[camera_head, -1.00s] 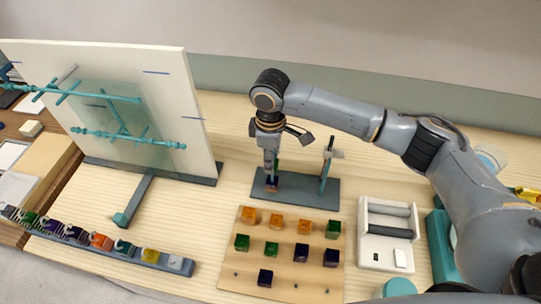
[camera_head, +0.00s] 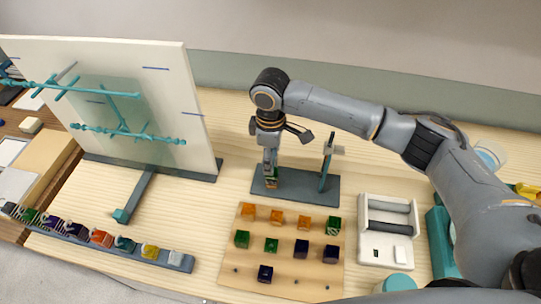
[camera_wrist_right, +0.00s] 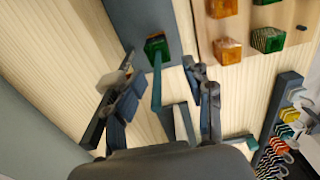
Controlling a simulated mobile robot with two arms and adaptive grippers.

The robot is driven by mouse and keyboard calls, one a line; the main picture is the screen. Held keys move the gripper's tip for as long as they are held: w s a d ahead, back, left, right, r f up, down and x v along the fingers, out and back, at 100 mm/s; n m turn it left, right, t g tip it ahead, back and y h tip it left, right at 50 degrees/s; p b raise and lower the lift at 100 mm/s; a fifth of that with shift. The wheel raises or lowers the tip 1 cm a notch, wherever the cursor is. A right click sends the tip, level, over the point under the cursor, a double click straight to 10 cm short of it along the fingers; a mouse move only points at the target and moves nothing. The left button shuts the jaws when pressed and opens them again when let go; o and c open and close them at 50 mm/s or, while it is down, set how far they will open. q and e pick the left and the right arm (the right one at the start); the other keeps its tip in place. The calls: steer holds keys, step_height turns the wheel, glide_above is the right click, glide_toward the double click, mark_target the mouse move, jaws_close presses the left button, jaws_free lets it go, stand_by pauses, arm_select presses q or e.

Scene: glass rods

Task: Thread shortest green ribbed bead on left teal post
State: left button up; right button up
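A dark base plate (camera_head: 306,186) carries two teal posts. The right post (camera_head: 325,170) stands bare in its lower part. The left post (camera_wrist_right: 156,88) is mostly hidden by my right gripper in the head view. In the wrist view it runs between the fingers, with a green bead (camera_wrist_right: 155,46) low on it and some orange at the plate beside or under that bead. The green bead also shows in the head view (camera_head: 271,177). My right gripper (camera_wrist_right: 158,66) is open, its fingers apart on either side of the post. My left gripper is not in view.
A wooden peg board (camera_head: 285,262) in front holds several orange, green and dark beads. A white tray with rollers (camera_head: 386,246) stands to its right. A tall white panel with teal branches (camera_head: 150,85) is at left; a sample rail (camera_head: 180,262) lies front left.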

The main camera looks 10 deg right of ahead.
step_height(320, 180, up, 12)
stand_by(0.6)
steer(key=shift+s+f, duration=0.1)
